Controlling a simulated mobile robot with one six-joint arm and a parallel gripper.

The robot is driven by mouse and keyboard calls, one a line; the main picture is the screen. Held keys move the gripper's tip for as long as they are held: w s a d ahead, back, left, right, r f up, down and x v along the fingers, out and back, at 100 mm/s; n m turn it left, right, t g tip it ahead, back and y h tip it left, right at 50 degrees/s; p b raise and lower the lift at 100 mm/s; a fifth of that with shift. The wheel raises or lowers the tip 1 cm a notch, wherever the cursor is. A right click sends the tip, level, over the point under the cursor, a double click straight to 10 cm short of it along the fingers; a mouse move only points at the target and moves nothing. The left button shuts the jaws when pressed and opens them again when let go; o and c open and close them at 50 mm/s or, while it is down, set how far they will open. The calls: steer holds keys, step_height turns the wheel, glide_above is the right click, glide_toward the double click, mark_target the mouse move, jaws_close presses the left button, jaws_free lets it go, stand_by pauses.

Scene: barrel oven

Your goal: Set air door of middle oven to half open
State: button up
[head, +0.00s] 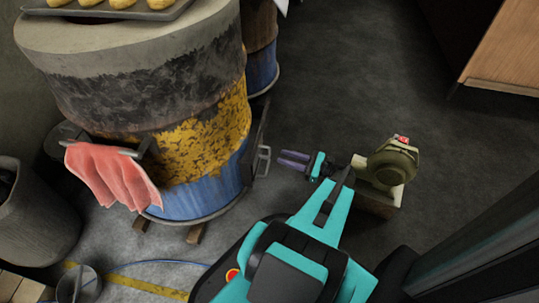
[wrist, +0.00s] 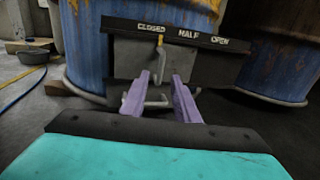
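The barrel oven (head: 205,125) nearest my gripper has a grey top, a worn yellow band and a blue base. On its lower side is a grey sliding air door (wrist: 136,58) under a dark scale bar (wrist: 122,26) marked CLOSED, HALF and OPEN. A yellow pointer (wrist: 160,41) sits below the right end of CLOSED. The door's metal handle (head: 264,160) also shows in the wrist view (wrist: 155,101), between and partly behind the fingers. My gripper (head: 281,159) is open; its two purple fingers also show in the wrist view (wrist: 162,78). In the head view a small gap separates fingertips and handle.
Another blue barrel (head: 262,70) stands behind, also at right in the wrist view (wrist: 285,60). A green blower (head: 391,163) stands close beside my arm. A pink cloth (head: 110,175) hangs on the near oven. A bucket (head: 77,284) is lower left. Floor beyond the gripper is clear.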

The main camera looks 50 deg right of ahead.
steer(key=shift+b+x, duration=1.25)
steer(key=shift+x, duration=2.6)
jaws_close()
